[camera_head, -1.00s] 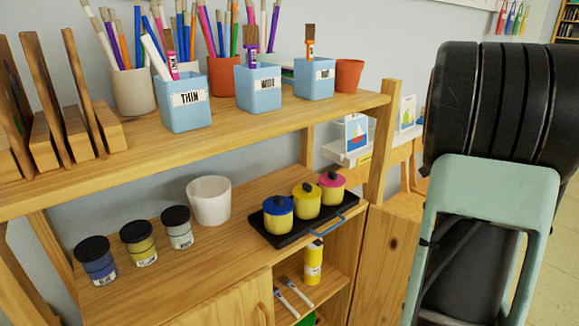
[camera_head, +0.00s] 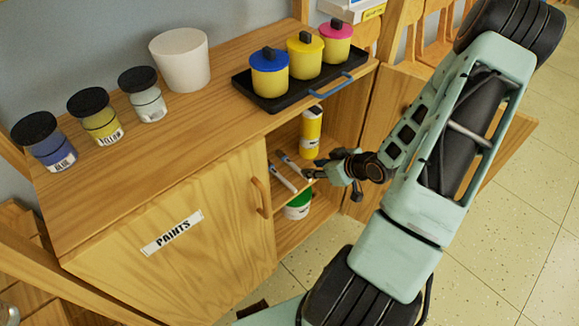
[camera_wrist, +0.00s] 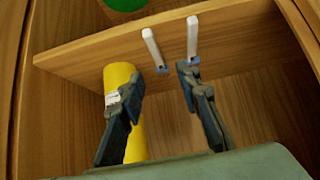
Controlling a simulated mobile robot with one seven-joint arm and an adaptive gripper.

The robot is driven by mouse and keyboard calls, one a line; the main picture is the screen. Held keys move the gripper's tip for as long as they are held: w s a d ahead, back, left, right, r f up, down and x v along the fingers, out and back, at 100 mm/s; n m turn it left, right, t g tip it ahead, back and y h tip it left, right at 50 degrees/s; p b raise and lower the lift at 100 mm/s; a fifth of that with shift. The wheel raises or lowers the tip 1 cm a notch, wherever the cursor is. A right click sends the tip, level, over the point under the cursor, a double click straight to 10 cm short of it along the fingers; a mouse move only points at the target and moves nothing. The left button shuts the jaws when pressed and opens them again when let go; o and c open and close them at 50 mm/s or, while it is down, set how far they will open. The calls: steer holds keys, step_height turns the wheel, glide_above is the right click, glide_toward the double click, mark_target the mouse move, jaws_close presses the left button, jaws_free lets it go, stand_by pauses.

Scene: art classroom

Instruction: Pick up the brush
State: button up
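Two thin brush-like tools with white handles and blue ends lie side by side on the shelf inside the open cabinet compartment: one brush (camera_head: 282,177) and another brush (camera_head: 297,165). In the wrist view the left one (camera_wrist: 152,46) and the right one (camera_wrist: 192,36) show beyond the fingertips. My gripper (camera_head: 314,169) is at the compartment opening, just right of them. In the wrist view my gripper (camera_wrist: 161,79) is open, its fingers apart with nothing between them. The frames do not tell which brush is meant.
A yellow bottle (camera_head: 311,128) stands on the same shelf; in the wrist view it (camera_wrist: 121,75) is behind the left finger. A green-topped container (camera_head: 298,204) is below. The closed paints door (camera_head: 168,225) is at left. A black tray (camera_head: 263,97) with lidded pots is above.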

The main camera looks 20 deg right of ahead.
mark_target(298, 168)
steer(key=b+x, duration=0.1)
steer(key=x, duration=0.3)
steer(key=b+x, duration=0.2)
steer(key=x, duration=0.3)
steer(key=shift+w+d+f+b, duration=0.1)
steer(key=shift+d+b, duration=0.1)
steer(key=shift+b, duration=0.1)
steer(key=shift+c, duration=0.3)
jaws_close()
